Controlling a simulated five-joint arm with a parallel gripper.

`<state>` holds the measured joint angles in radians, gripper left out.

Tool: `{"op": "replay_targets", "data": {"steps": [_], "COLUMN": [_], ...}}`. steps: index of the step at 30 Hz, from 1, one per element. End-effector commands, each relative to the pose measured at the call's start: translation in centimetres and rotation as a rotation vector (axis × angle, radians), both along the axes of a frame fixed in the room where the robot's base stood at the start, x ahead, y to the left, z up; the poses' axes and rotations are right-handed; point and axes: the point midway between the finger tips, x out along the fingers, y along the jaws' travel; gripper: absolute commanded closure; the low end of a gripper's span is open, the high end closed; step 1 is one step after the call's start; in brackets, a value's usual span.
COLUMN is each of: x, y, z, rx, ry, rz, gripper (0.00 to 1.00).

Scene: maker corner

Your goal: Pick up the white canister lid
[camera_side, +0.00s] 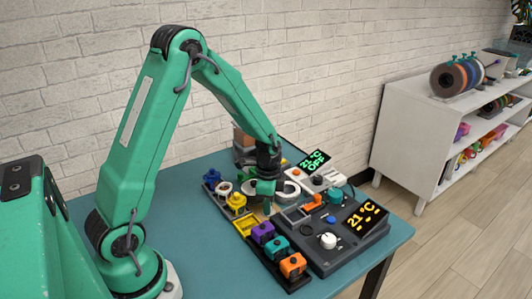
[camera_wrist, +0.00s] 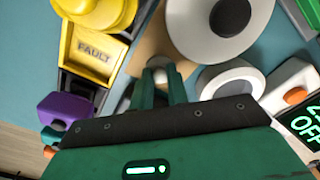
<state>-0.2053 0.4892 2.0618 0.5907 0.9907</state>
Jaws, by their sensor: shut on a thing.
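My gripper (camera_wrist: 160,82) is shut on a small pale, rounded piece (camera_wrist: 160,66) that shows between the fingertips in the wrist view. I take this piece to be the white canister lid; most of it is hidden by the fingers. A tan surface (camera_wrist: 150,42) lies behind it, and I cannot tell whether the two touch. In the side view my gripper (camera_side: 268,208) points down among the devices in the middle of the table, and the held piece cannot be made out there.
Close by are a white disc with a dark centre (camera_wrist: 205,42), a smaller white round part (camera_wrist: 232,78) and a yellow FAULT bin (camera_wrist: 92,48). A dark control box (camera_side: 345,240) stands at the right. The teal table (camera_side: 160,190) is clear at the left.

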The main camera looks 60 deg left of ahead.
Motion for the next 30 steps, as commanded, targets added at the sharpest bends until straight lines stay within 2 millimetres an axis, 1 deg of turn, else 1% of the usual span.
{"op": "replay_targets", "data": {"steps": [5, 8, 13, 24, 30], "x": [0.0, 0.1, 0.1, -2.1, -3.1], "y": [0.0, 0.0, 0.0, -6.3, -9.0], "z": [0.8, 1.8, 4.1, 7.9, 9.6], "rx": [0.0, 0.001, 0.001, 0.0, 0.0], "ry": [-0.001, -0.004, -0.006, -0.003, -0.003], "rz": [0.0, 0.0, 0.0, -0.007, -0.004], "gripper": [1.0, 1.0, 1.0, 1.0, 1.0]}}
